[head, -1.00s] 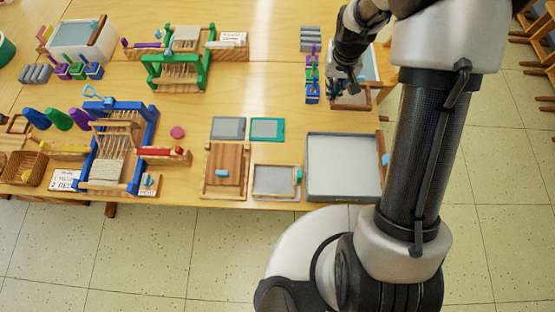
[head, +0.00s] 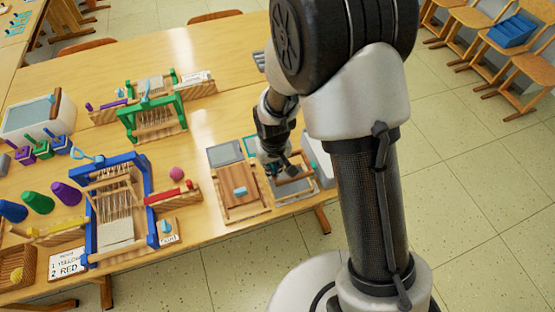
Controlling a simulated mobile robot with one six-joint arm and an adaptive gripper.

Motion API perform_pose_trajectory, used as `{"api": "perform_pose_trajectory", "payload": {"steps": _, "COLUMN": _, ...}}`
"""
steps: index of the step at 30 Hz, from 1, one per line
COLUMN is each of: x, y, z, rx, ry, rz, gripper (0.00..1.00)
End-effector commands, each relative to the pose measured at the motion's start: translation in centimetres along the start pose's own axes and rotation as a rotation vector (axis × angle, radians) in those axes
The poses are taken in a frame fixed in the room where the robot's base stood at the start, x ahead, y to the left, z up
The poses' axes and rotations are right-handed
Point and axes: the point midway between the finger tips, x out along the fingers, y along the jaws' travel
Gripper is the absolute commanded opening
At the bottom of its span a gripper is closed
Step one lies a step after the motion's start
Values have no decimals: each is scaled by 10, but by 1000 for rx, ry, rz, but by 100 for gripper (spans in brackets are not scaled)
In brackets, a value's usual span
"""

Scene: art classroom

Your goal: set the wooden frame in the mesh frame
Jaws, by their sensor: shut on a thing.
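My gripper (head: 275,167) is shut on the small wooden frame (head: 297,177), a brown rectangular frame, and holds it at the right front of the table. The mesh frame (head: 290,199), a light wooden frame around grey mesh, lies flat near the table's front edge. The wooden frame overlaps the mesh frame in the head view. I cannot tell whether it touches it or hangs just above. The fingertips are small and partly hidden by the gripper body.
A wooden board (head: 241,205) with a light blue block lies left of the mesh frame. A grey panel (head: 225,152) lies behind it. A white-grey tray (head: 319,158) is mostly hidden behind my arm. A blue loom (head: 88,218) stands farther left.

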Motion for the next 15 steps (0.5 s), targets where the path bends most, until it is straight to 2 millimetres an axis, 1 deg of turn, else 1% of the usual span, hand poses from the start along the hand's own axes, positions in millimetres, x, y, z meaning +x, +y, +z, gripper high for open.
{"api": "perform_pose_trajectory", "payload": {"steps": 8, "x": 14, "y": 0, "z": 2, "rx": 0, "ry": -1, "rz": 0, "gripper": 0}}
{"api": "perform_pose_trajectory", "payload": {"steps": 15, "x": 36, "y": 0, "z": 4, "rx": 0, "ry": 0, "rz": 0, "gripper": 0}}
